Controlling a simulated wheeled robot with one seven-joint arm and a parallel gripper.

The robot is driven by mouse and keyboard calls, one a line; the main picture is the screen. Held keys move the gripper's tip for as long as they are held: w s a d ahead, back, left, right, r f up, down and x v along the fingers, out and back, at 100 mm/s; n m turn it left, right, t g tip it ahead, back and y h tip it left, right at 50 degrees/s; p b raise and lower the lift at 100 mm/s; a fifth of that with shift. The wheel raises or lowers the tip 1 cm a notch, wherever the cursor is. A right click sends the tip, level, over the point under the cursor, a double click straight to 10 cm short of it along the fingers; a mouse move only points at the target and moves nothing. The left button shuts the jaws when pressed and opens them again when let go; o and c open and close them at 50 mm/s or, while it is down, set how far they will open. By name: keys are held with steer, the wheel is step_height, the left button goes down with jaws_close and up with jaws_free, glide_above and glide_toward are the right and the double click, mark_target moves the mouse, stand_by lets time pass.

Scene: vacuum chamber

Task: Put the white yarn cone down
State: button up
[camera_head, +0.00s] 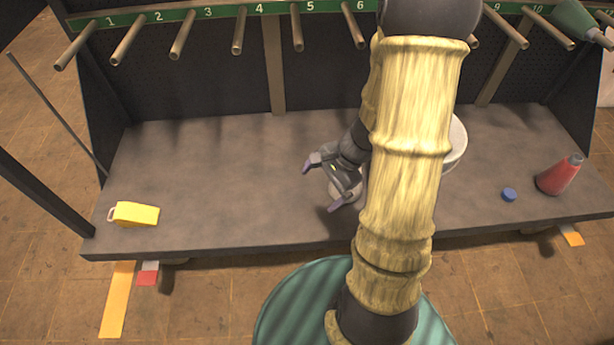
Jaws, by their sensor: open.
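My gripper (323,187) is open, low over the middle of the bench, its two purple-tipped fingers spread towards the left. A small pale patch shows between and behind the fingers; I cannot tell whether it is part of the white yarn cone or of the gripper. A white round thing (457,143) stands on the bench behind my arm, mostly hidden by it; I cannot tell what it is. No white cone is clearly visible. The grey bench top (220,180) lies under the gripper.
A yellow block-like thing (135,214) lies at the bench's left front. A red cone (560,176) and a small blue cap (509,194) are at the right. A green cone (574,20) is on a peg of the numbered green rail (270,8). The bench's left-middle is clear.

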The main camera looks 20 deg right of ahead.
steer(key=s+a+r+n+t+h, duration=0.1)
steer(key=s+a+r+n+h, duration=0.2)
steer(key=r+n, duration=0.6)
steer(key=shift+s+a+r+n+h, duration=0.3)
steer(key=shift+a+n+h, duration=0.8)
steer(key=shift+n, duration=1.7)
steer(key=shift+w+r, duration=0.1)
steer(key=shift+c, duration=0.3)
